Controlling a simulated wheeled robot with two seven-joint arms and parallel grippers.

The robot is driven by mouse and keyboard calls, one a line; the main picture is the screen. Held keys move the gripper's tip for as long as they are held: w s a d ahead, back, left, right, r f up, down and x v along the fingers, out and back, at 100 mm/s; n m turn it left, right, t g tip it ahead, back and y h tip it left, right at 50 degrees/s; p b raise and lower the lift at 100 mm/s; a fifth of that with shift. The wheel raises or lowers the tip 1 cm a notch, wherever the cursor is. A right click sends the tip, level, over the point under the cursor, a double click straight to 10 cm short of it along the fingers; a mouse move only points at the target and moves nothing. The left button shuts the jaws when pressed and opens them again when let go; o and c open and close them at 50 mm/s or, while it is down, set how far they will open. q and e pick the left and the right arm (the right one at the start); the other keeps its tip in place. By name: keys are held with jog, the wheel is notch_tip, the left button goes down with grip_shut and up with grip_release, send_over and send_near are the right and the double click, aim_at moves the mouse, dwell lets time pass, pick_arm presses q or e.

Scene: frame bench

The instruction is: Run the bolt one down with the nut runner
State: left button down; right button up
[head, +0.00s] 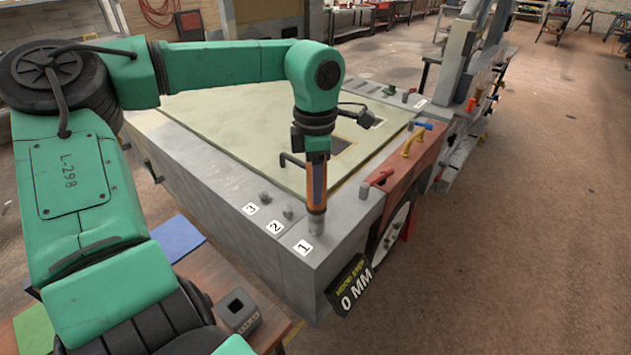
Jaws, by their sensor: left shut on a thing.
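My left gripper (314,150) is at the end of the green arm, above the near corner of the grey frame (215,185). It is shut on the nut runner (317,183), an upright orange and dark tool with a grey lower end. The nut runner's lower end stands at the bolt one position, just behind the label "1" (303,247). Bolt one itself is hidden by the tool, so I cannot tell how far down it sits. Bolt two (287,211) and bolt three (265,197) stand up beside their labels to the left. My right gripper is out of view.
A black display (350,288) on the frame's near corner reads "HOOD STEP 0 MM". A pale panel (225,120) fills the frame's top. Red, yellow and blue handles (412,141) line the right side. A dark socket block (238,311) stands on the wooden bench below.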

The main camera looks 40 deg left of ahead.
pick_arm(q)
jog(key=shift+f+b, duration=0.35)
jog(key=shift+f, duration=0.1)
dwell(0.3)
jog(key=shift+f+b, duration=0.25)
jog(key=shift+b, duration=0.1)
dwell(1.1)
jog(key=shift+r, duration=0.15)
notch_tip(320, 180, up, 6)
jog(key=p, duration=0.4)
jog(key=shift+p, duration=0.3)
dwell(0.3)
